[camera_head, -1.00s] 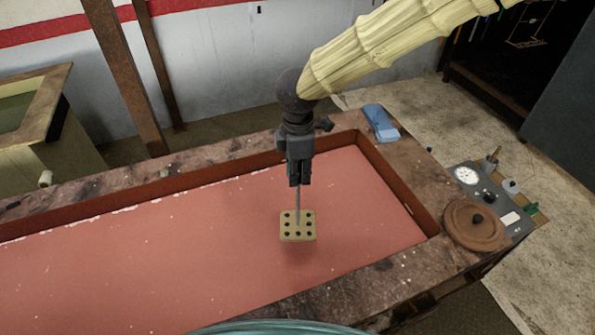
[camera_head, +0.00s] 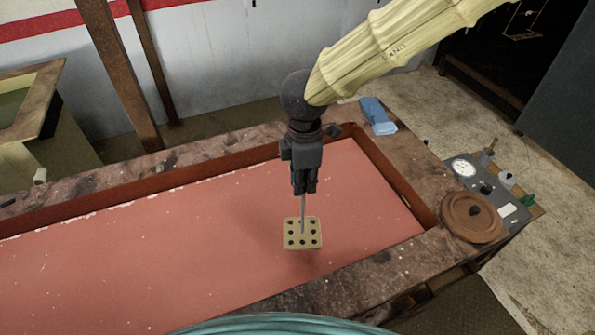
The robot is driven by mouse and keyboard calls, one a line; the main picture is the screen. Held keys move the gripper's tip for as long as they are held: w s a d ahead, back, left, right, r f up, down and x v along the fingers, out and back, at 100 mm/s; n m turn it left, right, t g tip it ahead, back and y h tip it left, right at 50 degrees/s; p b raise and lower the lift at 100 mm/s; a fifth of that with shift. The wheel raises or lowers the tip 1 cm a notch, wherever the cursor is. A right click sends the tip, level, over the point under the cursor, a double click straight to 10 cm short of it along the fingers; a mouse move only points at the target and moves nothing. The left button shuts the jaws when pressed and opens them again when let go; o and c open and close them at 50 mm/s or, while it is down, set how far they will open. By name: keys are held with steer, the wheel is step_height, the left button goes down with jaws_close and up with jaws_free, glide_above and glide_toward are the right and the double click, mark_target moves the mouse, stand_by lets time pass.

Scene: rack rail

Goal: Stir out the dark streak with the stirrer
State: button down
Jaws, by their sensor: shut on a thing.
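My gripper (camera_head: 305,188) points down over the right part of the vat and is shut on the stirrer's thin grey rod. The stirrer (camera_head: 302,233) has a flat tan plate with several dark holes at the rod's lower end. The plate is at or just above the pinkish-red surface; I cannot tell whether it touches. The vat (camera_head: 400,193) is a long trough with rusty inner walls, filled with the pinkish-red contents (camera_head: 150,260). A faint darker patch shows around the plate, perhaps its shadow. I cannot make out a distinct dark streak.
A round brown lid (camera_head: 474,217) and a grey gauge panel (camera_head: 495,190) are at the right. A blue cloth-like item (camera_head: 377,116) lies on the back rim. A teal curved edge (camera_head: 280,325) crosses the bottom. A rusty post (camera_head: 118,75) stands behind the vat.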

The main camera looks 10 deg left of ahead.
steer(key=s+d+b, duration=0.5)
steer(key=s+d, duration=0.5)
steer(key=s, duration=0.4)
steer(key=shift+s+f+b, duration=0.3)
steer(key=shift+s+b, duration=0.05)
steer(key=shift+s, duration=0.05)
steer(key=shift+d+b, duration=0.15)
steer(key=shift+b, duration=0.75)
steer(key=s+d+b, duration=0.7)
steer(key=s+b, duration=0.4)
steer(key=b, duration=0.8)
steer(key=shift+s+d+r, duration=0.25)
steer(key=shift+s+r, duration=0.05)
steer(key=shift+r, duration=0.05)
